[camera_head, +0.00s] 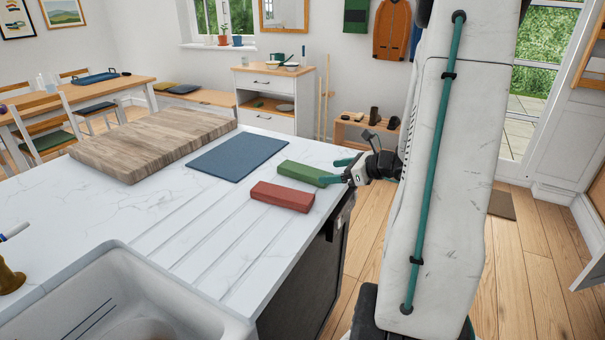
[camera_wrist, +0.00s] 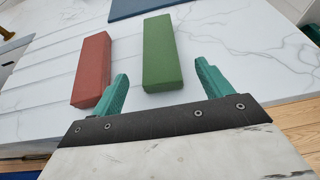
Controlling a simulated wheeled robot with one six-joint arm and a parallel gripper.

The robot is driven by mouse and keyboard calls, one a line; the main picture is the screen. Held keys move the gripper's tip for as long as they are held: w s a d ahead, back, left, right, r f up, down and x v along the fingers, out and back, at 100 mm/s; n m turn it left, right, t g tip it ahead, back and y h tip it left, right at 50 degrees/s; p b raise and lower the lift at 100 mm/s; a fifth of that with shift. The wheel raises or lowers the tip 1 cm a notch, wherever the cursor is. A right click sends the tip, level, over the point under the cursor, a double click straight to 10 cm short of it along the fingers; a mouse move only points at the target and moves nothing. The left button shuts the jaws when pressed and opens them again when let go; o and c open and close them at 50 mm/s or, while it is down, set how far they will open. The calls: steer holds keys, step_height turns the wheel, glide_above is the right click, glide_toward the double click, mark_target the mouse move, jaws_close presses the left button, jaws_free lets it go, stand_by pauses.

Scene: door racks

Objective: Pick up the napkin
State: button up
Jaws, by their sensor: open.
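A green block-like bar (camera_head: 303,174), possibly a folded napkin, lies flat on the white counter near its right edge. It also shows in the wrist view (camera_wrist: 161,55). A similar red bar (camera_head: 283,196) lies beside it, left of it in the wrist view (camera_wrist: 92,70). I cannot tell for certain which is the napkin. My gripper (camera_head: 337,172) is open at the near end of the green bar. In the wrist view its teal fingertips (camera_wrist: 162,72) stand either side of that end, with nothing held. I cannot tell their height above the counter.
A dark blue flat mat (camera_head: 236,156) lies behind the bars, and a thick wooden board (camera_head: 152,142) is further left. A sink (camera_head: 110,285) is at the front left. Grooved white counter between sink and bars is clear. The counter's edge drops to the floor at right.

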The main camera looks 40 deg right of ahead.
mark_target(314, 173)
steer(key=shift+w+d+f, duration=0.15)
steer(key=shift+d+f, duration=0.1)
steer(key=shift+d, duration=0.05)
steer(key=x, duration=0.7)
steer(key=shift+w+a+r, duration=0.1)
steer(key=shift+a+r, duration=0.15)
steer(key=shift+a, duration=0.15)
steer(key=c, duration=1.1)
